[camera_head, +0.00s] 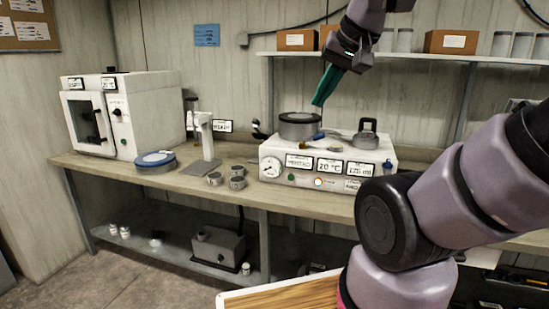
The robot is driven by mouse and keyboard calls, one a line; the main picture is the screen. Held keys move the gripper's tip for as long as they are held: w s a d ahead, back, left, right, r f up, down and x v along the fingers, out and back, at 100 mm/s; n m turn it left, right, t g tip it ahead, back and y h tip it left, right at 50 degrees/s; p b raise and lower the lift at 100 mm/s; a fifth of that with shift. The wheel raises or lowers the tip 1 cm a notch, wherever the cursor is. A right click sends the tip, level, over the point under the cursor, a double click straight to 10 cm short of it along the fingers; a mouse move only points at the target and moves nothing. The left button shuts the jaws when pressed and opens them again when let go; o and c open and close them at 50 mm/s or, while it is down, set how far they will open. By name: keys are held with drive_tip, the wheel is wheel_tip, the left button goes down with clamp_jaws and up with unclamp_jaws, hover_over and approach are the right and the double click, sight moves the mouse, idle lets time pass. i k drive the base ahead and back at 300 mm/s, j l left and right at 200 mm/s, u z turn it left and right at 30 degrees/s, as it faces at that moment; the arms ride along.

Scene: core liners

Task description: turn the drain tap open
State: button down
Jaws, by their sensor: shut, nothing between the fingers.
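A white bath unit (280,151) with gauges and labels stands on the bench. A small blue fitting (388,166) sits at the right end of its front and may be the drain tap; it is too small to tell its handle position. My gripper (319,101) has teal fingers, shut and empty, pointing down in the air above the unit. It is up and to the left of the blue fitting, apart from it and touching nothing.
A round grey pot (300,126) and a lidded piece with a handle (365,137) stand on the unit. A shelf with boxes (454,41) hangs behind. Small tins (237,182) stand on the bench (290,200). My arm fills the right foreground.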

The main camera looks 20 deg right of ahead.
sight(388, 165)
drive_tip(key=z, duration=1.1)
drive_tip(key=i, duration=0.6)
